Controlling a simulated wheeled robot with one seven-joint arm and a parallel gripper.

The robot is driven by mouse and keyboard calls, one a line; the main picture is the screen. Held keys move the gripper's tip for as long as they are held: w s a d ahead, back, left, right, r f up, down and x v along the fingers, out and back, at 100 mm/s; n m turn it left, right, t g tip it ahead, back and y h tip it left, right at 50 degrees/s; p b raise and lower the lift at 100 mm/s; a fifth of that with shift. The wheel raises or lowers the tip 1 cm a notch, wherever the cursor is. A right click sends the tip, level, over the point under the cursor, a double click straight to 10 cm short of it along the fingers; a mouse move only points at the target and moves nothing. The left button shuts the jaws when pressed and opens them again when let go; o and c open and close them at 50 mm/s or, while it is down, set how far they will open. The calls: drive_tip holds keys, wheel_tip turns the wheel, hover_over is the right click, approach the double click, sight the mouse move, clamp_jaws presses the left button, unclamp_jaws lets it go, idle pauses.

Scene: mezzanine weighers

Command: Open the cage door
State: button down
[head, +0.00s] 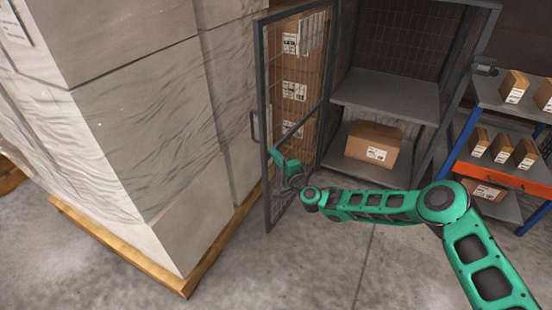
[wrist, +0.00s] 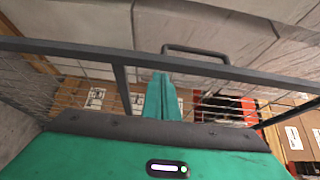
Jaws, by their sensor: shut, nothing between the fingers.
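The cage door (head: 265,75), a dark metal frame with wire mesh, stands swung wide open to the left of the cage (head: 385,91). Its handle (head: 254,126) is on the door's outer left side and also shows in the wrist view (wrist: 195,49), beyond the frame bar. My gripper (head: 275,154) is shut and empty, at the door's free edge on the inner side. In the wrist view my closed green fingers (wrist: 162,80) reach up to the door frame (wrist: 120,75). I cannot tell whether they touch it.
A wrapped pallet load (head: 150,130) stands close left of the door. A cardboard box (head: 372,146) sits on the cage's lower level, below a bare shelf (head: 385,94). A rack with small boxes (head: 480,165) stands at right. The floor (head: 310,255) in front is clear.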

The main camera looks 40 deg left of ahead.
drive_tip(key=v, duration=1.3)
drive_tip(key=shift+s, duration=0.45)
